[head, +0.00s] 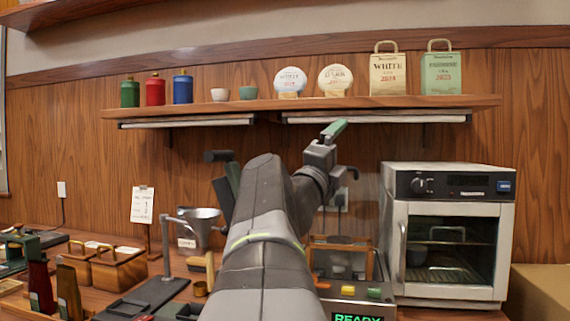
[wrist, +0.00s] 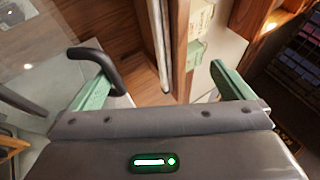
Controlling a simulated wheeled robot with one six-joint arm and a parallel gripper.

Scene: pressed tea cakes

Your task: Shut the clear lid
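A wood-framed box (head: 311,256) stands left of the oven, behind the lit READY panel. The clear lid (wrist: 28,75) seems to be the glassy panel at the left of the wrist view. It appears raised, but its outline is hard to make out in the head view. Its dark bent handle (wrist: 98,58) lies right by my left green finger; I cannot tell if they touch. My gripper (wrist: 165,88) is open, its fingers wide apart with nothing held between them. In the head view, one green fingertip (head: 334,131) shows; my arm hides much of the gripper.
The oven (head: 393,268) stands close on the right. A wooden shelf (head: 400,102) with canisters, cups, tea cakes and bags runs above. The READY display (head: 357,317) and buttons sit in front of the box. A metal funnel (head: 203,222) and wooden boxes (head: 118,275) stand left.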

